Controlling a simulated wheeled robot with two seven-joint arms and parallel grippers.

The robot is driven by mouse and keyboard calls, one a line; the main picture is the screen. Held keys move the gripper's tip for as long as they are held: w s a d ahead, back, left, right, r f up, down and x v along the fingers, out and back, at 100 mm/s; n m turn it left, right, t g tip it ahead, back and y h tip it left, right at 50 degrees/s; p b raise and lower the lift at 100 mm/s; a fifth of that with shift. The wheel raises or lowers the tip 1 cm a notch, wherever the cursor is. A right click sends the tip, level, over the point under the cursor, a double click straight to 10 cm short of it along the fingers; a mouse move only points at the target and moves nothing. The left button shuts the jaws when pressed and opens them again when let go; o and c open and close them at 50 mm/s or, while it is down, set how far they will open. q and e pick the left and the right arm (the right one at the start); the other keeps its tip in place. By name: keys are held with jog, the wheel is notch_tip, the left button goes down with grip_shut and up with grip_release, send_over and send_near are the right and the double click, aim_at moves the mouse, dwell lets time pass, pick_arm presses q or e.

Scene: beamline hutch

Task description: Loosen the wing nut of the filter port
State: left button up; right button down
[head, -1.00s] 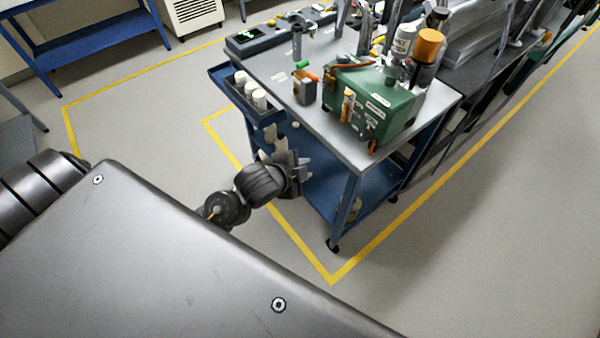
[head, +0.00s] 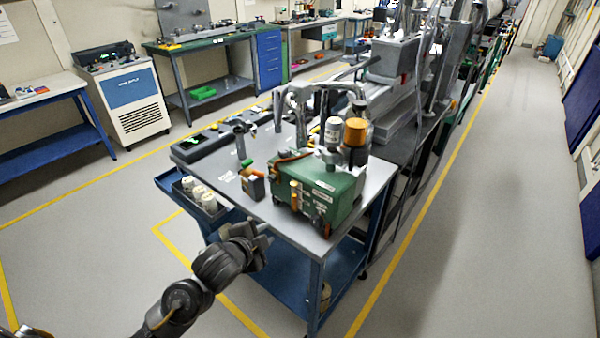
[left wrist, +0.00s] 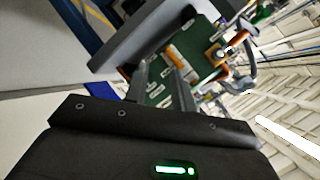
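A green pump-like box (head: 342,203) with white labels stands on the cart top, carrying an orange-capped cylinder (head: 355,132) and a white-capped one (head: 333,130). The green box also shows beyond my fingers in the left wrist view (left wrist: 197,42). The wing nut and filter port are too small for me to pick out. My left gripper (head: 262,238) is at the cart's near left edge, short of the box and apart from it. In the left wrist view its two fingers (left wrist: 160,78) are apart with nothing between them. My right gripper is not in view.
The blue cart (head: 290,238) has a grey top and a side tray (head: 172,184) with several white containers. A small dark orange-topped item (head: 253,187) stands left of the box. Beamline equipment (head: 395,60) rises behind. The floor at right is clear.

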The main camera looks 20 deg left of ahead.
aim_at(312, 153)
pick_arm(q)
jog(key=w+d+r+m+t+h, duration=0.2)
jog(key=w+r+m+t+h, duration=0.25)
jog(key=w+r+m, duration=0.65)
jog(key=shift+n+h, duration=0.45)
jog(key=shift+n, duration=0.25)
jog(key=x, duration=0.3)
jog(key=p+x, duration=0.1)
jog(key=x, duration=0.2)
jog(key=r+p+x, duration=0.1)
jog(key=x, duration=0.2)
jog(key=shift+a, duration=0.15)
jog(key=shift+w+d+f, duration=0.15)
jog(key=shift+w+d, duration=0.15)
jog(key=shift+w, duration=0.4)
grip_shut()
